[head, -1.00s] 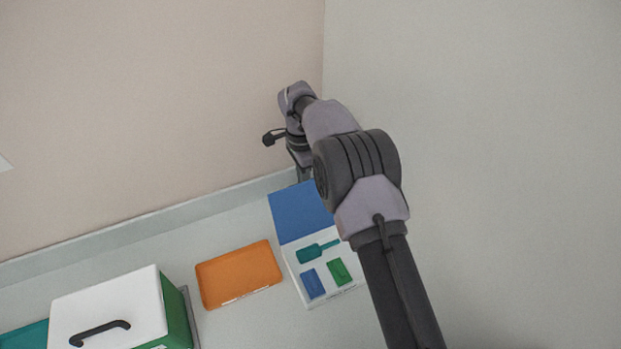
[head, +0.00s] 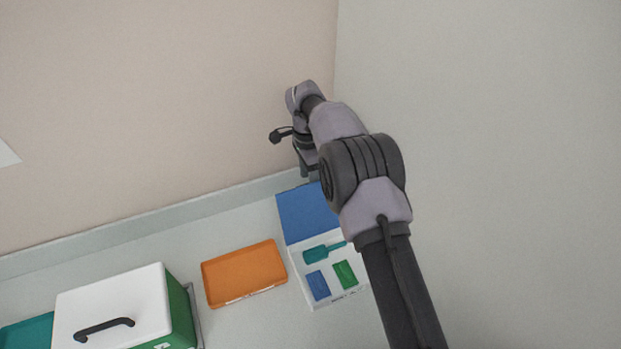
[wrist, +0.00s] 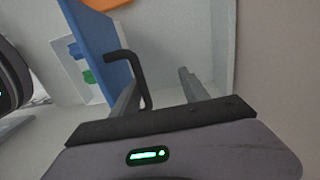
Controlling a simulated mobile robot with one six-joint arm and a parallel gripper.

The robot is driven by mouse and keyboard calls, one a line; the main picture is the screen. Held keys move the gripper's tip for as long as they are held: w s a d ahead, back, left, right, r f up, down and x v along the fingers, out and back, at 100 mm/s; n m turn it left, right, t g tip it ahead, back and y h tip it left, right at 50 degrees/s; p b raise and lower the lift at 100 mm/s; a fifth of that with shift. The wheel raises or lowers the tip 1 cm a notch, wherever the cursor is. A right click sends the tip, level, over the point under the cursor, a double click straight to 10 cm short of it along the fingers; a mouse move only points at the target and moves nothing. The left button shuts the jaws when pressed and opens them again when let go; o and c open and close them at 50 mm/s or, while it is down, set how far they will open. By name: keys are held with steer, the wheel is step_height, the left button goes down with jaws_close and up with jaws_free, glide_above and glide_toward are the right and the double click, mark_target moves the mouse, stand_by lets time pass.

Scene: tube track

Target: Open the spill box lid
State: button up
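The spill box (head: 296,262) is a white tray-like box on the counter, with its blue lid (head: 303,212) raised at the back, on the wall side. Inside lie a teal scoop (head: 318,254), a blue packet (head: 317,285) and a green packet (head: 344,274). My gripper (head: 307,172) is behind the raised lid, close to the wall. In the wrist view the lid (wrist: 97,42) stands on edge with a dark bent handle (wrist: 133,68). My gripper (wrist: 160,80) is open there; the handle is by its left finger, and I cannot tell whether they touch.
An orange tray (head: 244,272) lies left of the box. Further left is a green case with a white top (head: 115,302) and black handle, beside a teal item (head: 25,337). The back wall and right wall close in around my arm.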

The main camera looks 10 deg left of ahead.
steer(key=shift+s+d+r, duration=0.1)
steer(key=shift+r, duration=0.05)
stand_by(0.5)
step_height(320, 180, up, 17)
steer(key=p, duration=0.5)
steer(key=shift+w+a+r, duration=0.15)
steer(key=shift+w+a, duration=0.15)
steer(key=shift+w, duration=0.15)
